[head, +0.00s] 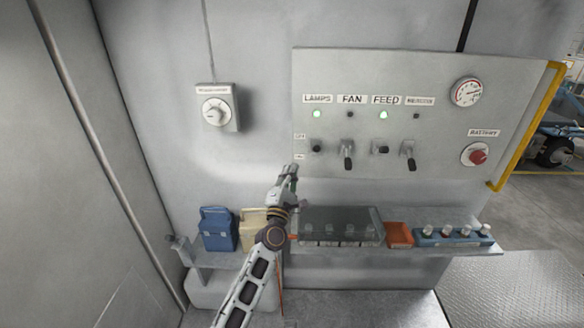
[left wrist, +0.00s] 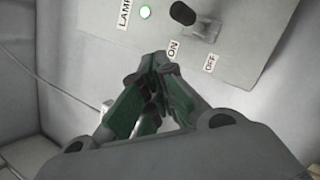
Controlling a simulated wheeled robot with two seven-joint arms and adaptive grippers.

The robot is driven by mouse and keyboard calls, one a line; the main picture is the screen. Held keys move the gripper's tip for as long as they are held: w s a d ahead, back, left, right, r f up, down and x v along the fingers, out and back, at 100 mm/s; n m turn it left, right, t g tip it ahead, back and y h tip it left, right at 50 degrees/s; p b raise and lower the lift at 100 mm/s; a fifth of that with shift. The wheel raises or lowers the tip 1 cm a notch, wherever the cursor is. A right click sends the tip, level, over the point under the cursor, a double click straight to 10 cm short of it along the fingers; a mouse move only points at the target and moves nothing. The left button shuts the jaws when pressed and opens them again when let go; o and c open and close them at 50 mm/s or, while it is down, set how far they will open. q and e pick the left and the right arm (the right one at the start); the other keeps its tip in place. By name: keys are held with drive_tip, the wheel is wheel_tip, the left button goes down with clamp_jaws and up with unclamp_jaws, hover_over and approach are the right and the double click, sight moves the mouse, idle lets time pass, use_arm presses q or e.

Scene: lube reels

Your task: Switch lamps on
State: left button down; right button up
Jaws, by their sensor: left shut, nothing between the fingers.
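The grey control panel (head: 440,120) is on the back wall. Its LAMPS label (head: 317,99) has a lit green light (head: 317,114) under it, and that light is also lit in the left wrist view (left wrist: 145,12). The LAMPS switch (head: 317,146) has a dark knob, seen close in the left wrist view (left wrist: 182,14), where it leans toward the ON label (left wrist: 172,48), away from the OFF label (left wrist: 210,63). My left gripper (head: 292,170) is shut and empty, below and left of the LAMPS switch and apart from it. My right gripper is not in view.
The FAN lever (head: 348,162) and the rightmost lever (head: 410,162) hang down; FEED's light (head: 384,114) is lit. A red battery knob (head: 477,155) is at right. Below runs a shelf with a blue container (head: 217,230), a dark clear box (head: 340,225) and an orange tray (head: 399,235).

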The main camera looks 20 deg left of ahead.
use_arm(q)
drive_tip(key=shift+s+d+r+p, duration=0.1)
drive_tip(key=shift+s+r+p, duration=0.1)
drive_tip(key=shift+s, duration=0.4)
drive_tip(key=shift+s+r+p, duration=0.15)
drive_tip(key=shift+s+p, duration=0.05)
drive_tip(key=shift+s, duration=0.35)
